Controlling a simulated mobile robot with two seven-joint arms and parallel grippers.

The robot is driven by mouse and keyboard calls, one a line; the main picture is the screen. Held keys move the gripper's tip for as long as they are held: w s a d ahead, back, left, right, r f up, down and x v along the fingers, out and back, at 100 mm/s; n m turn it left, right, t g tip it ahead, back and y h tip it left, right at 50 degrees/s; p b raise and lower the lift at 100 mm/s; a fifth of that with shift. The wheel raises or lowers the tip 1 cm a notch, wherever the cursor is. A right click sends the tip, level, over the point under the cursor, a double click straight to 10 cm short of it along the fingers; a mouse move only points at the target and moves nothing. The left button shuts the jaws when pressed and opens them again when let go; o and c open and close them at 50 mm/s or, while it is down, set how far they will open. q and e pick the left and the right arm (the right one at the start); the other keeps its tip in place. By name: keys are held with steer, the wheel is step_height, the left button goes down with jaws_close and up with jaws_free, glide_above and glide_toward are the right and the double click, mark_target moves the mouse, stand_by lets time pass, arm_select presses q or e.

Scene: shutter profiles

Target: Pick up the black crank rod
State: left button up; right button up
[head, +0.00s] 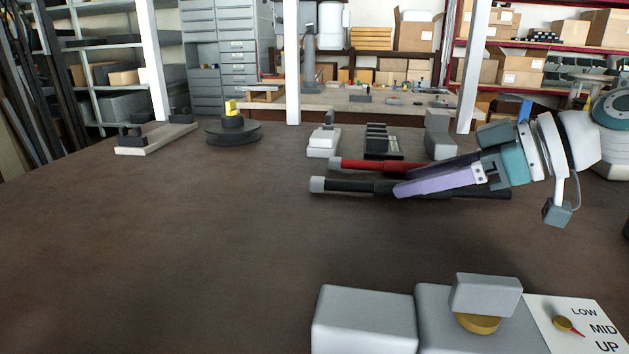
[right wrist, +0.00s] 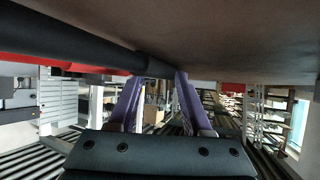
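The black crank rod (head: 355,187) lies along the brown table with its grey-capped end pointing left. My right gripper (head: 402,184) reaches in from the right at a low slant, almost in line with the rod. Its near purple finger covers part of the rod. In the right wrist view the gripper's fingers (right wrist: 161,76) stand apart, and the black rod (right wrist: 90,45) runs from the upper left toward the gap between the tips. I cannot tell whether they touch it. A red rod (head: 375,165) lies just behind the black one. My left gripper is not in view.
Behind the rods stand small grey and black blocks (head: 378,141). A black round base with a yellow top (head: 233,127) and a pale board (head: 155,138) are at the back left. A grey unit (head: 365,322) with a LOW/MID/UP dial plate (head: 580,325) is in front. The left table area is clear.

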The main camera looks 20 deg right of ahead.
jaws_close()
steer(key=shift+f, duration=0.1)
stand_by(0.5)
